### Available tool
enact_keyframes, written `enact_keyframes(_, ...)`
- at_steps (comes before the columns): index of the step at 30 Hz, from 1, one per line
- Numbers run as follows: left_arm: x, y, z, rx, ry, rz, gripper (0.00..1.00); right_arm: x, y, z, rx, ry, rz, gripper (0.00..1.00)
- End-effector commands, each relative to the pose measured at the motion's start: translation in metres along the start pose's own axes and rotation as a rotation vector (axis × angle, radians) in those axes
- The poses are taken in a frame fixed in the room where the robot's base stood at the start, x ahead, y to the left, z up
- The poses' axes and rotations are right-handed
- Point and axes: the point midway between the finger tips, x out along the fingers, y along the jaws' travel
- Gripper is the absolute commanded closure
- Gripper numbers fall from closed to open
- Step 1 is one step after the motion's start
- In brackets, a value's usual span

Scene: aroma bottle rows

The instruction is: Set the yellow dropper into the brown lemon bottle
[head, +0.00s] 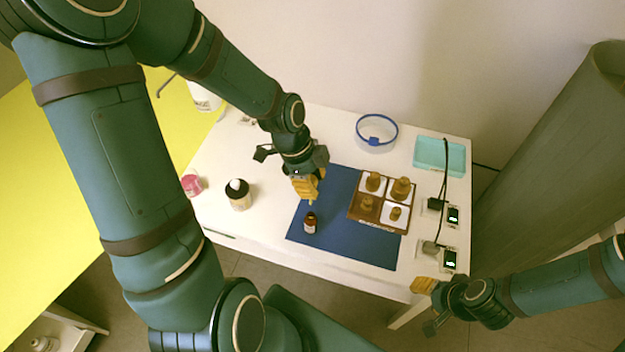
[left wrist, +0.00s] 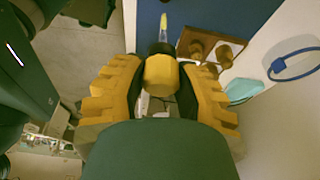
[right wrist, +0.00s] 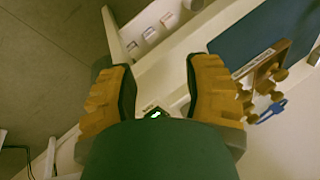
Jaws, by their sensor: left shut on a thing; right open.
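The brown bottle (head: 310,223) stands upright on the blue mat (head: 338,240) in the head view, with a pale label on its front. My left gripper (head: 308,192) is just above and behind it, shut on the yellow dropper. In the left wrist view the dropper's yellow bulb (left wrist: 161,75) sits between the fingers, with a dark collar and a thin pale tip beyond. The tip points down in the head view, close to the bottle's mouth; I cannot tell whether it touches. My right gripper (head: 424,287) is open and empty past the table's front right; its fingers show in the right wrist view (right wrist: 160,95).
A wooden tray (head: 352,208) with several brown knobbed pieces lies right of the bottle. A blue-rimmed dish (head: 377,148), teal tray (head: 440,168) and small black devices (head: 450,259) lie right.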

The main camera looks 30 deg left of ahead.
Motion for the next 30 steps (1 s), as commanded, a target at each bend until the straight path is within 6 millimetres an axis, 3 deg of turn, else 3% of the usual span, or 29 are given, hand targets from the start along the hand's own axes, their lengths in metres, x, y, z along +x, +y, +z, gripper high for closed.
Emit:
enact_keyframes(18,0.033,0.000,0.011,0.000,0.000,0.001,0.75,0.024,0.009,0.012,-0.007,-0.024,-0.002,0.51)
enact_keyframes(30,0.038,0.000,0.012,0.000,0.000,0.000,0.75,0.027,0.010,0.014,-0.008,-0.028,-0.003,0.51)
